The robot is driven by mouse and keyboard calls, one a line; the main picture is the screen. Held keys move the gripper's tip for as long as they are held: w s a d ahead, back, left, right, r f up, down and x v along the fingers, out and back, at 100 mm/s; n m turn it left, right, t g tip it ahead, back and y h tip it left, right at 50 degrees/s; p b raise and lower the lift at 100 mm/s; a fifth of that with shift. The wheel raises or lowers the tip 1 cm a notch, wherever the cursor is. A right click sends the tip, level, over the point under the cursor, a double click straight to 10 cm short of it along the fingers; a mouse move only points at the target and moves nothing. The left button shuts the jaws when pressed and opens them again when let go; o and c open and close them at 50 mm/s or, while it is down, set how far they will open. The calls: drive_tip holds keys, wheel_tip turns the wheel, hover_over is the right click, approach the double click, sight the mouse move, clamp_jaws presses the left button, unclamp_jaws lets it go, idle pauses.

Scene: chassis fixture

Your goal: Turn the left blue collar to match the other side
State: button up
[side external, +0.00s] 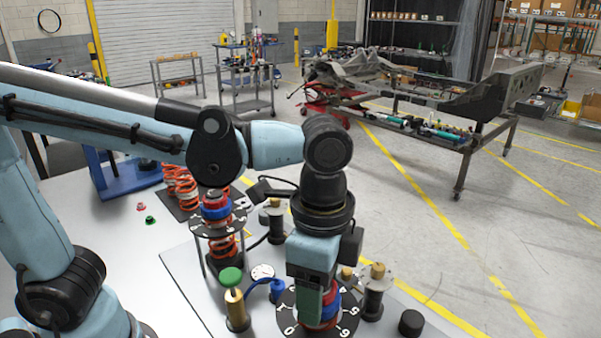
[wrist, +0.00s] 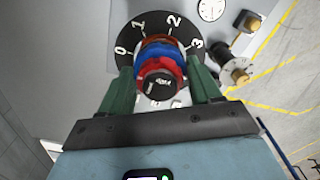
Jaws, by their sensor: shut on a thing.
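A blue collar (wrist: 152,57) sits under a red ring (wrist: 163,69) on a post, above a black dial plate (wrist: 128,38) marked 0 to 3 in the wrist view. My gripper (wrist: 159,63) has its green fingers on both sides of this collar and is shut on it. In the side view, my gripper (side external: 316,306) comes down from above on the near post, hiding part of its collar. A second blue collar (side external: 216,212) with red above it is on the other post, over a spring and dial plate (side external: 236,221), untouched. Its setting is too small to read.
A green-topped brass post (side external: 235,305), a gauge (side external: 262,272) and a blue hose (side external: 277,288) stand close left of my gripper. Black posts (side external: 373,297) and a black knob (side external: 411,323) stand to its right. Orange springs (side external: 183,188) lie behind.

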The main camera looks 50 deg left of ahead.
drive_tip(key=n, duration=0.6)
drive_tip(key=shift+n, duration=0.3)
drive_tip(key=n, duration=0.6)
drive_tip(key=shift+n, duration=1.6)
drive_tip(key=n, duration=0.3)
drive_tip(key=shift+r, duration=0.1)
drive_tip(key=n, duration=0.6)
drive_tip(key=shift+n, duration=0.4)
drive_tip(key=o, duration=1)
